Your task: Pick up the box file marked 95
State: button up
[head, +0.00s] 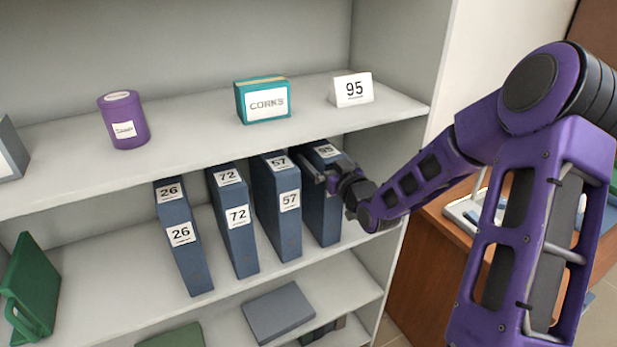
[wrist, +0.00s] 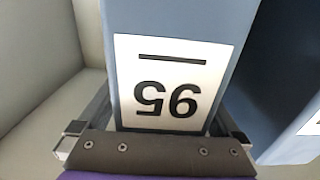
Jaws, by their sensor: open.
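The box file marked 95 (head: 322,210) is blue and stands upright at the right end of a row on the middle shelf. Its white 95 label is partly hidden by my gripper in the head view. In the wrist view the file (wrist: 185,15) fills the middle, with its label upside down. My gripper (head: 330,177) is at the upper front of this file. In the wrist view its open fingers (wrist: 160,130) lie on either side of the file. I cannot tell whether they touch it.
Box files marked 57 (head: 277,215), 72 (head: 234,225) and 26 (head: 185,245) stand to the left. The shelf above (head: 200,150) holds a 95 card (head: 352,89), a corks box (head: 262,100) and a purple tin (head: 124,120). The shelf's side panel (head: 395,240) is close on the right.

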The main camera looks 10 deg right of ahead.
jog(key=shift+w, duration=0.1)
jog(key=shift+c, duration=0.7)
jog(key=shift+r, duration=0.1)
grip_shut()
